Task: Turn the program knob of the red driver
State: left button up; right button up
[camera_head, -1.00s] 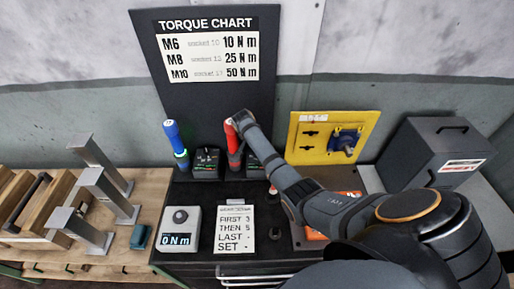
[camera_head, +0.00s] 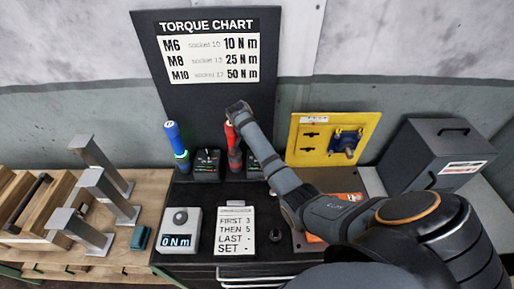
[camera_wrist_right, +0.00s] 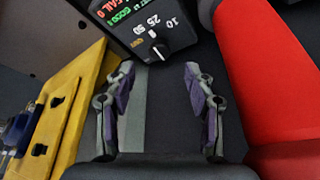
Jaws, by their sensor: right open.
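The red driver (camera_head: 232,140) stands upright at the back of the black bench, partly behind my right arm. Its dark control box (camera_head: 254,166) is beside it, partly covered by the arm. In the right wrist view the red driver (camera_wrist_right: 262,80) fills the right side. The control box (camera_wrist_right: 125,18) is at the top, with green and red text and a dial marked 10, 25 and 50. The program knob (camera_wrist_right: 158,48) is small and dark with a white pointer. My right gripper (camera_wrist_right: 157,78) is open and empty, its fingertips below the knob in the picture, apart from it. My left gripper is out of view.
A blue driver (camera_head: 175,145) and its box (camera_head: 207,164) stand to the left. A yellow panel (camera_head: 310,148) and a grey case (camera_head: 430,150) are to the right. A torque display (camera_head: 180,228) and a note card (camera_head: 235,240) are in front. The torque chart (camera_head: 210,50) is behind.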

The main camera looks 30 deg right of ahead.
jog(key=shift+v, duration=1.05)
jog(key=shift+f, duration=0.1)
jog(key=shift+c, duration=0.3)
